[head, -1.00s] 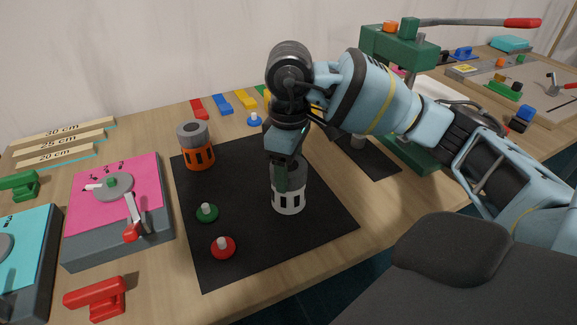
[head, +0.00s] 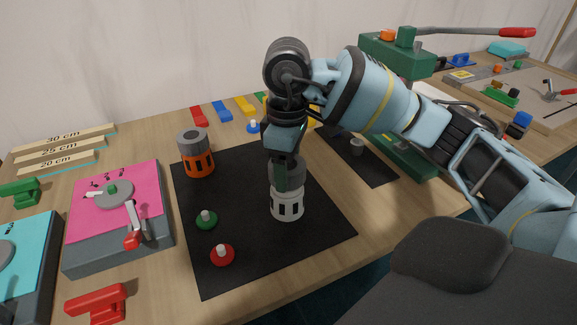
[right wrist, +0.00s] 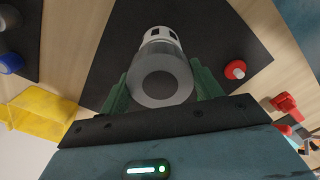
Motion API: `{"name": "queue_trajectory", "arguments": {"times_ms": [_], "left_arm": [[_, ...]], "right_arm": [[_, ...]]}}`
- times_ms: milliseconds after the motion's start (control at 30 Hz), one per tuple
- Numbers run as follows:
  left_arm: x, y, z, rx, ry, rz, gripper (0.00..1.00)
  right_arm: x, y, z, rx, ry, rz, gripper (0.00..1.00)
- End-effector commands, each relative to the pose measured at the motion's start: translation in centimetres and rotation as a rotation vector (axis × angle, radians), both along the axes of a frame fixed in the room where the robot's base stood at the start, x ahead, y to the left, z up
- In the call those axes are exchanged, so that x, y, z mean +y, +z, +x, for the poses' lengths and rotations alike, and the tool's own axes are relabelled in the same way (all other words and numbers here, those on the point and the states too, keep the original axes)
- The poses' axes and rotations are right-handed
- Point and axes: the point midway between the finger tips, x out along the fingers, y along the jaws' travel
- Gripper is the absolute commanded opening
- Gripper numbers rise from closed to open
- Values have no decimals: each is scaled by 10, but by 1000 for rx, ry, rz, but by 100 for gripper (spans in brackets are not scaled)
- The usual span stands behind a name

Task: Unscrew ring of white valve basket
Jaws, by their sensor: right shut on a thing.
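The white valve basket (head: 287,208) stands upright on the black mat (head: 240,255), with a grey ring (head: 296,172) around its top. My right gripper (head: 281,176) comes from above and is shut on the grey ring. In the right wrist view the round grey ring (right wrist: 160,80) sits between the two green fingers, with the slotted white basket (right wrist: 160,34) beyond it. My left gripper is not in view.
An orange basket with a grey ring (head: 197,155) stands at the mat's back left. A green knob piece (head: 206,220) and a red one (head: 222,255) lie on the mat's left side. A pink-topped box (head: 115,205) stands left of the mat. A green press (head: 400,58) stands behind my right arm.

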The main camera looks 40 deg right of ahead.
Motion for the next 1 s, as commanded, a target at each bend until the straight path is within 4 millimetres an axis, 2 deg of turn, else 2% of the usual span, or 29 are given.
{"name": "queue_trajectory", "arguments": {"times_ms": [1000], "left_arm": [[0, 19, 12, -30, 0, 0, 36]], "right_arm": [[0, 36, 0, -2, 0, 0, 42]]}}
